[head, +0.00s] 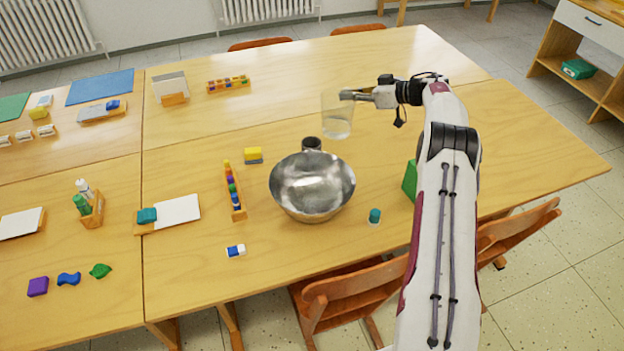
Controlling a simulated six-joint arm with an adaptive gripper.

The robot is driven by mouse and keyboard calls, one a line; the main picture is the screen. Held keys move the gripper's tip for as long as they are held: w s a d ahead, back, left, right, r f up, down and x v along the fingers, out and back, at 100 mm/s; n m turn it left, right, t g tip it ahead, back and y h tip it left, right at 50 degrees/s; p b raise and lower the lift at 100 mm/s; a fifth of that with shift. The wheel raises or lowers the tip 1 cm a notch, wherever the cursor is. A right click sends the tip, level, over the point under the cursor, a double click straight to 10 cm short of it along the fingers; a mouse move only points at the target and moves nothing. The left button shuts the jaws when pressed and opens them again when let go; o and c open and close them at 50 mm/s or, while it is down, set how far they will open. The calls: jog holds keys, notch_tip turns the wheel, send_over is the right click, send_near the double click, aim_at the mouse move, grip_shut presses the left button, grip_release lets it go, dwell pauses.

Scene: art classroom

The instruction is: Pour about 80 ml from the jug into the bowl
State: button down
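The jug (337,126) is a clear, see-through vessel with a little clear liquid at its bottom. It is upright, behind and slightly right of the bowl. The bowl (312,186) is a wide, shiny metal bowl on the wooden table; no liquid can be made out in it. My gripper (353,96) reaches in from the right at the jug's upper right side, with its fingers at the jug wall. It appears closed on the jug, though the fingertips are small. I cannot tell whether the jug's base touches the table.
A dark cup (312,144) stands just behind the bowl. A rack of coloured pieces (234,190) lies left of it, with a yellow block (253,155) behind. A teal jar (375,216) and a green object (410,181) are at right. The table behind the jug is clear.

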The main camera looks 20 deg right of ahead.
jog(key=shift+s+a+f+n+g+y, duration=0.15)
jog(key=shift+s+a+n+y, duration=0.1)
jog(key=shift+s+a, duration=0.35)
jog(key=shift+s+a+f+n+g+y, duration=0.15)
jog(key=shift+s+a+y, duration=0.1)
jog(key=shift+s+a, duration=0.25)
jog(key=shift+s+r, duration=0.1)
